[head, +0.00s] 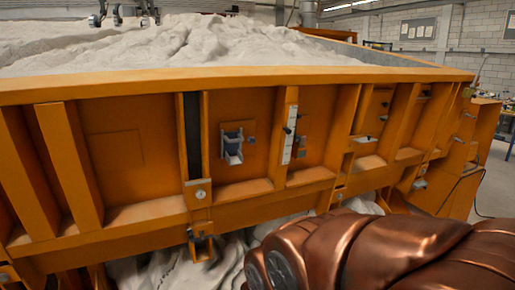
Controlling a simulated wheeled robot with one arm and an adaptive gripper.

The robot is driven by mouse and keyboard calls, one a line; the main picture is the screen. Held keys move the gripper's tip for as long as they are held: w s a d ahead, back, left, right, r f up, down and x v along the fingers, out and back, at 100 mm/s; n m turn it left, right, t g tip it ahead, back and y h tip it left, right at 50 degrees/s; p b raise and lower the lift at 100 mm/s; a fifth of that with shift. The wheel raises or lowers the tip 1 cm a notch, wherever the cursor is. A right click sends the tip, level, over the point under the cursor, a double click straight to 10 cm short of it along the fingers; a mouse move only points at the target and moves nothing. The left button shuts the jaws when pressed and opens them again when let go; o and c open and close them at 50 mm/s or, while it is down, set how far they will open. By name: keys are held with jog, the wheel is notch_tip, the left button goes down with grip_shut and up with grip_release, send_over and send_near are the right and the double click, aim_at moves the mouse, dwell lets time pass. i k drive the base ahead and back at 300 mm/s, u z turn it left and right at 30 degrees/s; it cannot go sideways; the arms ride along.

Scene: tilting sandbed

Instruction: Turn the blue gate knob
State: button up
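The orange sandbed wall (300,75) fills the middle of the head view. A small blue-grey gate fitting (232,145) with a pale lower lip sits in an orange panel left of the centre. A small grey fitting (251,140) is just to its right. I cannot make out a distinct blue knob; the parts are too small to tell. My gripper is not seen in this view. A copper-coloured body at the lower right hides part of the bed's lower side.
Pale sand (190,42) is heaped inside the bed. Upright ribs stick out along the wall. A white scale strip (289,134) stands right of the gate fitting. Crumpled whitish material (165,272) lies underneath.

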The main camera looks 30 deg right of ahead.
aim_at(251, 140)
jog(key=z, duration=0.8)
jog(key=i, duration=0.8)
jog(key=u, duration=0.6)
jog(key=i, duration=0.55)
jog(key=u, duration=0.65)
